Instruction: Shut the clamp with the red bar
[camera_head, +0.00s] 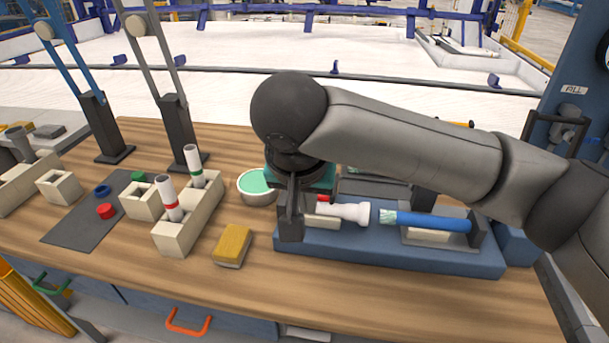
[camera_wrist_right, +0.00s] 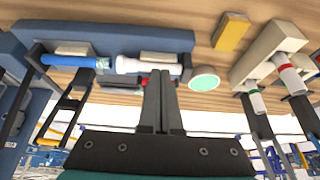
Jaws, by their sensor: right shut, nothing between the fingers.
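My right gripper (camera_head: 291,238) is shut and empty, pointing down at the left end of the blue fixture base (camera_head: 390,258). In the right wrist view its closed fingers (camera_wrist_right: 160,75) reach toward the fixture. A small piece of the red bar (camera_head: 323,199) shows just right of the fingers; it also shows beside the fingertips in the right wrist view (camera_wrist_right: 145,80). The rest of the clamp is hidden behind my gripper and arm, so its position cannot be told. A white pipe fitting (camera_head: 348,212) and a blue pipe (camera_head: 430,221) lie in line on the fixture. My left gripper is out of view.
A round tin with green contents (camera_head: 256,186) stands just left of my right gripper. A yellow sponge (camera_head: 233,245) lies nearby. A beige block (camera_head: 183,232) holds upright tubes with red and green bands. The front wooden edge (camera_head: 330,303) is clear.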

